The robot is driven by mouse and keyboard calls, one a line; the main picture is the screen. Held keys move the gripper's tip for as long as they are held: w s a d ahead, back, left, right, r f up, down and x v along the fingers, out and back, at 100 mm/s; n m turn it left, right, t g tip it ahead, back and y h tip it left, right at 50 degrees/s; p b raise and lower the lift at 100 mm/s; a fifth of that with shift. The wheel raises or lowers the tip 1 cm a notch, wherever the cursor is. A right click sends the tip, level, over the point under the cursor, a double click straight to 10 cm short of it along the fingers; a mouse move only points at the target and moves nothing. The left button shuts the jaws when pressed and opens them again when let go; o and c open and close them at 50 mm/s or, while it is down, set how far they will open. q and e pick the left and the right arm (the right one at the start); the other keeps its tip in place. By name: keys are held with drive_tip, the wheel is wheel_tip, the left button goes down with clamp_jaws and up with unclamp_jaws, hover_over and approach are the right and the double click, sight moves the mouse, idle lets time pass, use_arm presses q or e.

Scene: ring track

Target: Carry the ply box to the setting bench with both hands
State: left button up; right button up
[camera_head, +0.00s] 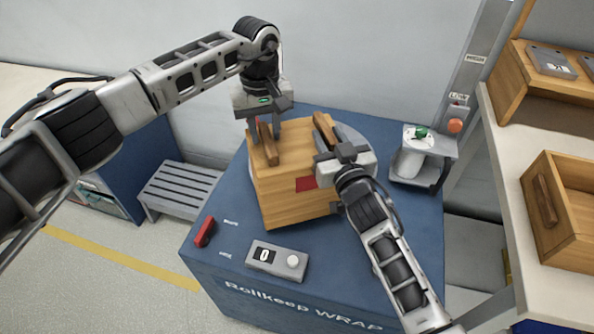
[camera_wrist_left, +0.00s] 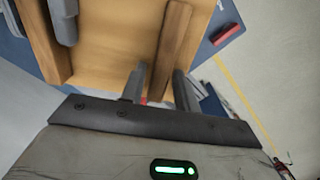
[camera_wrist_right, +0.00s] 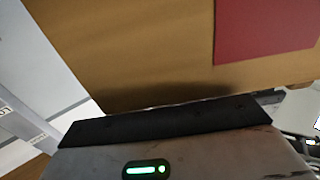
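My left gripper (camera_head: 266,124) is at the left handle. In the left wrist view its fingers (camera_wrist_left: 159,85) stand either side of the handle (camera_wrist_left: 172,45), with a small gap showing. My right gripper (camera_head: 330,150) is at the box's right side near the right handle; its fingers are mostly hidden. The right wrist view shows the box wall (camera_wrist_right: 130,50) very close. No bench is labelled as the setting bench.
A pale bench (camera_head: 508,165) at right holds wooden boxes (camera_head: 572,190). On the wrap table are a counter unit (camera_head: 277,260), a red object (camera_head: 205,232) and a dispenser (camera_head: 412,160). A grey slatted stand (camera_head: 180,188) is at left. Floor is clear at lower left.

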use_arm(q)
clamp_jaws()
use_arm(e)
clamp_jaws()
